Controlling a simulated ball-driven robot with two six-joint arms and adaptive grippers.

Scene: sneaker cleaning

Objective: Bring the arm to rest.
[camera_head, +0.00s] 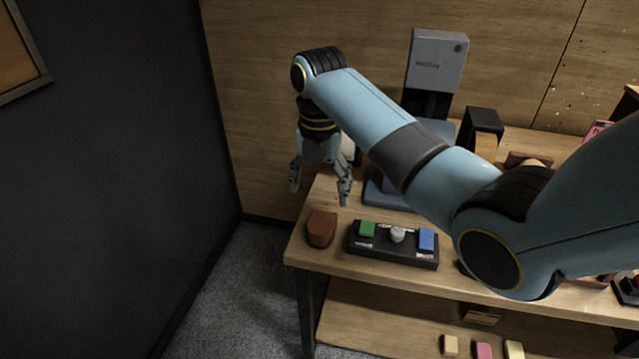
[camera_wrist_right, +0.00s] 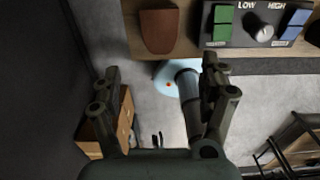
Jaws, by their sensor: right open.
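My right arm (camera_head: 370,110) reaches in from the right across the table in the head view. My right gripper (camera_head: 320,190) hangs at the table's left end, pointing down, with its fingers apart and nothing between them. In the right wrist view the two fingers of the right gripper (camera_wrist_right: 160,95) are spread, with floor and a pale blue round part of my own body behind them. My left gripper is in neither view.
A brown block (camera_head: 321,228) and a control box (camera_head: 393,245) with green and blue buttons and a knob sit at the front edge of the wooden table (camera_head: 420,277). A grey machine (camera_head: 437,62) stands behind. Dark wall (camera_head: 100,180) is at left.

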